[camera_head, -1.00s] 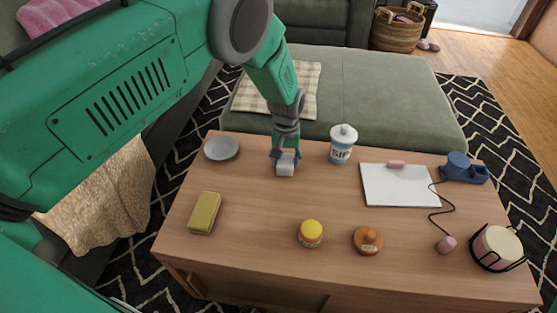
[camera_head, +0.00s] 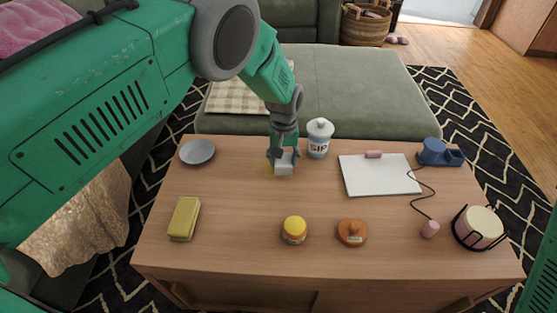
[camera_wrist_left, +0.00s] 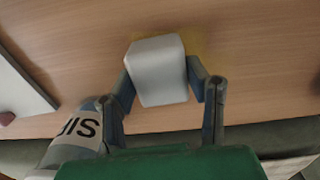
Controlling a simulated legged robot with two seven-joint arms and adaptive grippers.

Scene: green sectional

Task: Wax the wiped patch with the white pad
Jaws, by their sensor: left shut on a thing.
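My left gripper (camera_head: 283,158) is shut on the white pad (camera_head: 284,168), a small block with rounded edges. The pad is at the wooden table top, near its far edge, between the grey plate and the SIP cup. The left wrist view also shows the pad (camera_wrist_left: 158,70) between the two fingers. A faint yellowish patch (camera_head: 268,168) shows on the wood beside and partly under the pad. It also shows along the pad's edge in the left wrist view (camera_wrist_left: 194,44). My right gripper is not in view.
Near the pad stand the grey plate (camera_head: 197,151) and the SIP cup (camera_head: 319,138). A yellow sponge (camera_head: 184,218), yellow-lidded jar (camera_head: 294,229) and brown round object (camera_head: 352,232) lie nearer. A white board (camera_head: 380,180) and blue holder (camera_head: 438,152) are right. The middle table is clear.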

